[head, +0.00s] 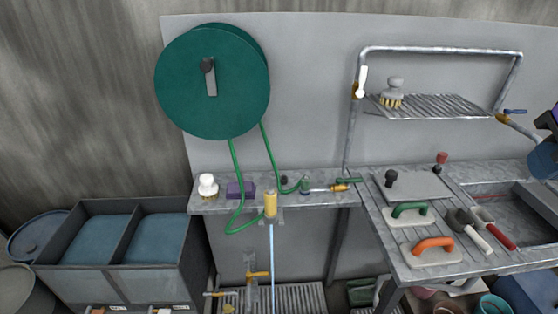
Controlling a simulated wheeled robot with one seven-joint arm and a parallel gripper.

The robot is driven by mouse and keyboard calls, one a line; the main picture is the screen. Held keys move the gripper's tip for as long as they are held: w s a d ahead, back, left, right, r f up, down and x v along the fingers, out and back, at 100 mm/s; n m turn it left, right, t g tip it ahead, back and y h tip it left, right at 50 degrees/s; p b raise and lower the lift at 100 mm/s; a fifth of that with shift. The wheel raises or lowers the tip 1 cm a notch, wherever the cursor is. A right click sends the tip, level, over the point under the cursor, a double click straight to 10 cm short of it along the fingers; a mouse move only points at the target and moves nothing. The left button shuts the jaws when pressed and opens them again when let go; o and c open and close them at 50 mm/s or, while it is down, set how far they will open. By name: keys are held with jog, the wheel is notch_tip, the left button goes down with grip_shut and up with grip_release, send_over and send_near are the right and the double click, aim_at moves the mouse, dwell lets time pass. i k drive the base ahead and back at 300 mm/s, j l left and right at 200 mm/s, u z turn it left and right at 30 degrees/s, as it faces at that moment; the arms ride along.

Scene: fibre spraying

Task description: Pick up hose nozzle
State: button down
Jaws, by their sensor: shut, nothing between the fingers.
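A green hose (237,165) hangs in two strands from a round green reel on the wall panel. One strand loops down to a yellow cylindrical fitting (270,204) at the front edge of the narrow metal shelf, with a thin light-blue line straight below it. The other strand runs onto the shelf to a slim metal piece with a brass end (340,187), lying flat. I cannot tell for certain which of these two ends is the hose nozzle. My gripper is not in view. A dark and blue shape at the right edge is cut off and unclear.
A white-topped brush (207,186) and a purple block (240,190) stand left on the shelf. The right-hand counter holds a green-handled float (409,214), an orange-handled float (433,249) and trowels. A pipe-framed wire rack (440,106) rises above. Blue bins stand lower left.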

aim_at(270, 194)
jog(key=k+l+u, duration=0.15)
jog(key=u, duration=0.25)
jog(key=k+l+u, duration=0.1)
jog(key=k+u, duration=0.25)
jog(key=i, duration=0.1)
